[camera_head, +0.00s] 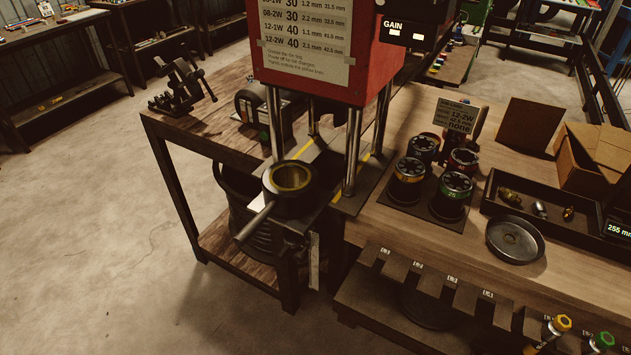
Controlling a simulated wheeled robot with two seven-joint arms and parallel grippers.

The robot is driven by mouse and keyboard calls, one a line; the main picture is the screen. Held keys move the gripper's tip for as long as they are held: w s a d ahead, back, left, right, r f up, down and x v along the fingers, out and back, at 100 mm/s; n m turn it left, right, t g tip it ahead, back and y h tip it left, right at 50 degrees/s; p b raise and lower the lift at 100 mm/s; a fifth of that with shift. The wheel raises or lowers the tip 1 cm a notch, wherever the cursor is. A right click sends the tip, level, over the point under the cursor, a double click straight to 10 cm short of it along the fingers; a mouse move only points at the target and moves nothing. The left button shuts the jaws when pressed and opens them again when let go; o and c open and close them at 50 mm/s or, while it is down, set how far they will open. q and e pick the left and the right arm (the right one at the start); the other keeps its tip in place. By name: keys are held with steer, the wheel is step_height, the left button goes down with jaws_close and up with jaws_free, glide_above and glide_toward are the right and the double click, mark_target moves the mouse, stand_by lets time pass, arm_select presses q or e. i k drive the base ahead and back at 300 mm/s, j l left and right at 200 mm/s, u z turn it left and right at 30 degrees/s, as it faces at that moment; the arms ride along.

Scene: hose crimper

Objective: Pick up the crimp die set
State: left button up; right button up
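Several crimp die sets stand upright on a dark square mat (388,200) on the wooden bench. They are black, round and slotted on top, with coloured bands: a yellow-banded one (405,185) at front left, a green-banded one (452,196) at front right, a red-banded one (462,163) at back right, and another (423,150) at back left whose band is partly hidden. The red crimper press (368,60) stands left of them. A dark ring-shaped head (290,188) with a rod handle sits between its steel posts. Neither of my grippers is in view.
A sign reading "12-2W" and "none" (458,118) stands behind the dies. Right of them are a round metal dish (514,240), a black tray (570,228) with small fittings, and an open cardboard box (598,158). A tool rack (440,290) runs below the bench front.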

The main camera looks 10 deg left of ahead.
mark_target(465, 160)
steer(key=k+l+u, duration=0.15)
steer(key=l+u, duration=0.2)
steer(key=k+l+u, duration=0.25)
steer(key=l+u, duration=0.15)
steer(key=l, duration=0.15)
steer(key=k+l+u, duration=0.35)
steer(key=i+l, duration=0.05)
steer(key=i, duration=0.05)
